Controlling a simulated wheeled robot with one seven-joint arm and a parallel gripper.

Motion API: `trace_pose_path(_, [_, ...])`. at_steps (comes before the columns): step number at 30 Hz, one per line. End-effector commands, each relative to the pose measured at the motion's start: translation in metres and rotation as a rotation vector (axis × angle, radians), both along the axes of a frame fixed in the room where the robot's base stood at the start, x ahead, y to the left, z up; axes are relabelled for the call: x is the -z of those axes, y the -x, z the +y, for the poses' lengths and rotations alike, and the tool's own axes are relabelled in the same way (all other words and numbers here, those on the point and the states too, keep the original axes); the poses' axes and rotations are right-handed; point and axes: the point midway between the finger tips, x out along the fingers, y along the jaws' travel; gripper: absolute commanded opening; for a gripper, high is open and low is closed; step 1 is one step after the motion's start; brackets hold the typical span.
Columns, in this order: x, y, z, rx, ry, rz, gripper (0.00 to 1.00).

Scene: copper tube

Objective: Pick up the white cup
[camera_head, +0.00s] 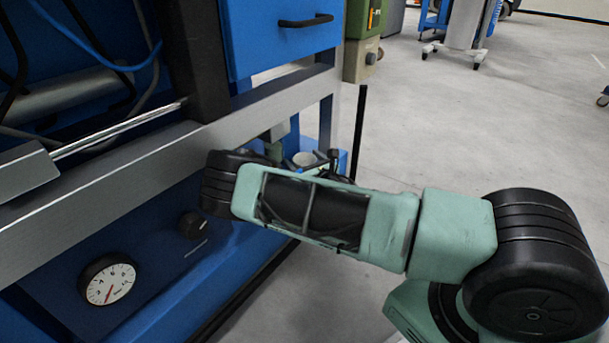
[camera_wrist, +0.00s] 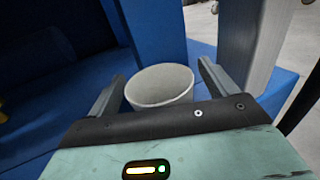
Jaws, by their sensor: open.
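The white cup (camera_wrist: 161,87) stands upright on a blue surface in the wrist view, its open rim facing up. My gripper (camera_wrist: 158,75) is open, with one finger to the left of the cup and the other to the right. The cup's lower part is hidden behind the gripper body. I cannot tell whether either finger touches it. In the head view, a small part of the cup (camera_head: 304,159) shows beyond my arm, and my gripper (camera_head: 302,157) is mostly hidden there.
A blue upright (camera_wrist: 155,32) rises just behind the cup, and a grey post (camera_wrist: 252,45) stands to the right. A grey metal beam (camera_head: 130,170) of the blue machine runs close to my arm. A dial gauge (camera_head: 107,283) is at lower left. Open floor (camera_head: 450,120) lies to the right.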

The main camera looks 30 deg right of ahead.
Motion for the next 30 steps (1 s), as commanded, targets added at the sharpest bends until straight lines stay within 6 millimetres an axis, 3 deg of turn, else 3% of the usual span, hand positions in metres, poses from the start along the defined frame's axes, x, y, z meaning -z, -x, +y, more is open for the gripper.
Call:
trace_pose_path(4, [0.001,-0.014,-0.001,-0.001,-0.001,-0.002,0.85])
trace_pose_path(11, [0.0,-0.015,0.0,-0.001,0.0,0.0,0.85])
trace_pose_path(17, [0.0,-0.015,0.0,-0.001,0.0,0.0,0.38])
trace_pose_path(26, [-0.001,-0.015,0.0,-0.001,0.0,0.0,0.37])
trace_pose_path(30, [-0.011,-0.015,0.0,-0.001,0.0,-0.001,0.37])
